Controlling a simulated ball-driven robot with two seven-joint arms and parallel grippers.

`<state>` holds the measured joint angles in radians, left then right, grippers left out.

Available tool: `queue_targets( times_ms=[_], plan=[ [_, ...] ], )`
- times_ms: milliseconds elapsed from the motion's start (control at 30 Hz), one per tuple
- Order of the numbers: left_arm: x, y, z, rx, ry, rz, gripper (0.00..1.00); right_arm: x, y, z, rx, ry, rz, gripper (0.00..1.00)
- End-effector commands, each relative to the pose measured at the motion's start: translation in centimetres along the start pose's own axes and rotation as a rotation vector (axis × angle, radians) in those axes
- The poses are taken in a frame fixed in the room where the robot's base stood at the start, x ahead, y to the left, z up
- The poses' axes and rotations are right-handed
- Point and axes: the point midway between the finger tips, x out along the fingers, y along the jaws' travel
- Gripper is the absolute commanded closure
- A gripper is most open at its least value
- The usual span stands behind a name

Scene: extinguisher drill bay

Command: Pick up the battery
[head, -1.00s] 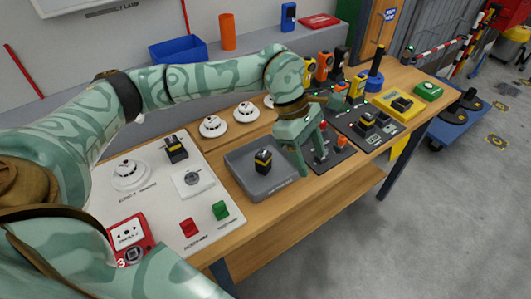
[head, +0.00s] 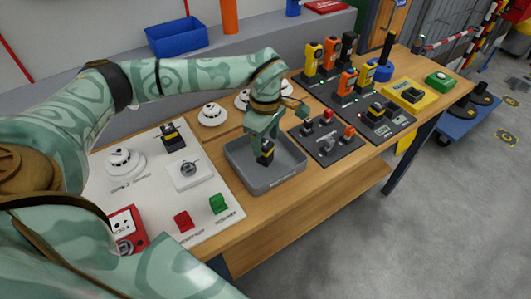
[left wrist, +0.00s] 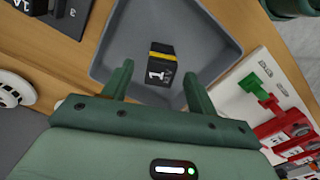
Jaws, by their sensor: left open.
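The battery (head: 266,154) is a black block with a yellow band, standing in the grey tray (head: 288,180). In the left wrist view the battery (left wrist: 160,68) shows a white "1" on its face. My left gripper (head: 262,138) points down over the tray, open, and partly hides the battery in the head view. In the left wrist view the left gripper's fingers (left wrist: 157,80) are spread to either side of the battery, apart from it, and hold nothing. I cannot tell how far down they reach. My right gripper is not in view.
Left of the tray is a white board with another black-and-yellow block (head: 173,138), a red block (head: 183,221) and a green block (head: 219,204). Right of it stands a dark panel with switches (head: 326,140). More devices and a yellow case (head: 398,92) lie farther right.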

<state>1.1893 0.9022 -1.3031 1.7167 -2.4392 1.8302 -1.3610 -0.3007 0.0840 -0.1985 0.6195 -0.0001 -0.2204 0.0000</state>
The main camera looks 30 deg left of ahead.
Motion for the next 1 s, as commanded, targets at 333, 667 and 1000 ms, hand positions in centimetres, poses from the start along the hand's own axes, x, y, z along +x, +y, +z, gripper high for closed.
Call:
queue_targets(
  times_ms=[333,667,1000],
  plan=[
    [4.3,-0.1,-0.1,0.0,0.0,-0.001,0.42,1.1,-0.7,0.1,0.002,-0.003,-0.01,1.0],
    [4.2,-0.1,-0.1,0.0,0.0,-0.001,0.86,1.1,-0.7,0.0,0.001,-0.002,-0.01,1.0],
    [4.0,-0.1,-0.1,0.0,0.0,0.0,0.99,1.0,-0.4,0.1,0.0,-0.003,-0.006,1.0]
  ],
)
